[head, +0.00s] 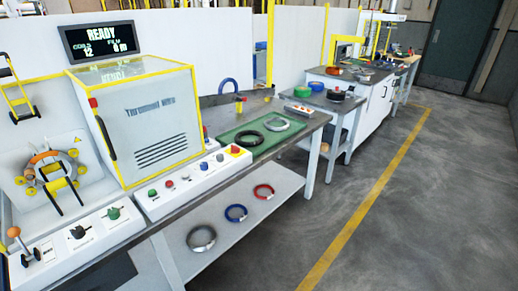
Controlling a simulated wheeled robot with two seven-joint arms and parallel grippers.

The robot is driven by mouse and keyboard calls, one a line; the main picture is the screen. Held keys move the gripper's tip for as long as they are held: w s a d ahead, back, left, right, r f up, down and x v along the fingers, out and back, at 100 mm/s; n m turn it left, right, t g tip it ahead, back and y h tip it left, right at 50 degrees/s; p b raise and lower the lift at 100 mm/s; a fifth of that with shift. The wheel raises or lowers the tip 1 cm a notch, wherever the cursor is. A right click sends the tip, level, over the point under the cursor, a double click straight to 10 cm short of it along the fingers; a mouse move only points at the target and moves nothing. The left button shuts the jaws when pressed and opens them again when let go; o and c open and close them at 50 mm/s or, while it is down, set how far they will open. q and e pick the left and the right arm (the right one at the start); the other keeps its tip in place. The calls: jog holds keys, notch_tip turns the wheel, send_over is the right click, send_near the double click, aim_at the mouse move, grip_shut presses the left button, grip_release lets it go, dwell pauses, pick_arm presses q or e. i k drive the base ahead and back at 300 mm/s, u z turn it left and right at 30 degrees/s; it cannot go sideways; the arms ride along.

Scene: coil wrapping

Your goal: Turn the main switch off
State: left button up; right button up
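Neither of my grippers is in view. No label that I can read marks the main switch. A red knob on a yellow square plate (235,151) sits at the far right end of the white control strip (180,191) below the machine cabinet. The black display (99,41) above the cabinet reads READY, with 12 under coils.
The yellow-framed cabinet (160,120) is closed. A coil ring (45,165) sits in the wrapping head at left. A green mat (232,143) holds two coils; several more lie on the lower shelf (222,222). Grey floor (400,220) with a yellow line is clear at right.

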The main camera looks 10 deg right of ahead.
aim_at(235, 150)
jog(key=z, duration=0.4)
jog(key=i, duration=0.95)
jog(key=z, duration=0.7)
